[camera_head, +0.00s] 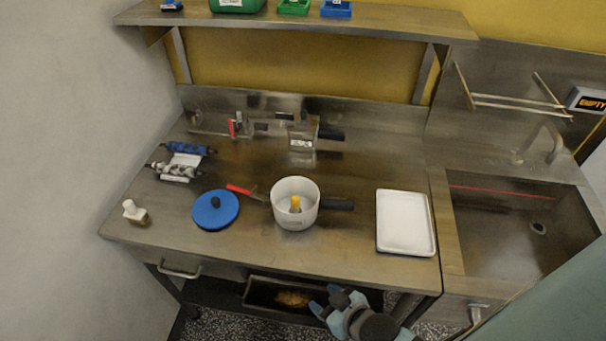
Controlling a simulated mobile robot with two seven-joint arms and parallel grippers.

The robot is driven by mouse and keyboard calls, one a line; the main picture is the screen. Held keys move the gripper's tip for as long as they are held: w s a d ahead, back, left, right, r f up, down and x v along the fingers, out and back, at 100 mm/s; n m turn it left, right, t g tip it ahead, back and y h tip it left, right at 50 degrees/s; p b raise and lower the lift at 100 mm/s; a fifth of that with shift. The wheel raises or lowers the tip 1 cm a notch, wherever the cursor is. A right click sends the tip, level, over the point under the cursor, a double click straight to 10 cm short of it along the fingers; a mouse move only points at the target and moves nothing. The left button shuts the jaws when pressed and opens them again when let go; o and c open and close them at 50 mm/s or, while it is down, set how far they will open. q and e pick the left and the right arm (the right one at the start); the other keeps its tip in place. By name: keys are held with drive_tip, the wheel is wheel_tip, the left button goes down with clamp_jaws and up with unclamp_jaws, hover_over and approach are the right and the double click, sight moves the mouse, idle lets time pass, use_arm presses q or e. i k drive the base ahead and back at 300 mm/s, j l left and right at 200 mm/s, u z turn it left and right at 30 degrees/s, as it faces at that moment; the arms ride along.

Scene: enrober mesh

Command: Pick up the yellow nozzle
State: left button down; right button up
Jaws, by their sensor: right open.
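The yellow nozzle (296,203) stands inside a white pot (282,215) near the middle of the metal worktop. Only its upper part shows clearly above the pot's floor. The pot has a dark handle pointing right. My right gripper (324,301) is open and empty, low in front of the worktop's front edge and below the pot in the picture. It is well apart from the nozzle. My left gripper is not in view.
A blue lid (205,214) and red-handled tool (238,189) lie left of the pot. A white tray (405,222) lies right, beside the sink (500,235). A small bottle (134,212) stands far left.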

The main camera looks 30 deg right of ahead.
sight(294, 199)
drive_tip(key=z, duration=0.75)
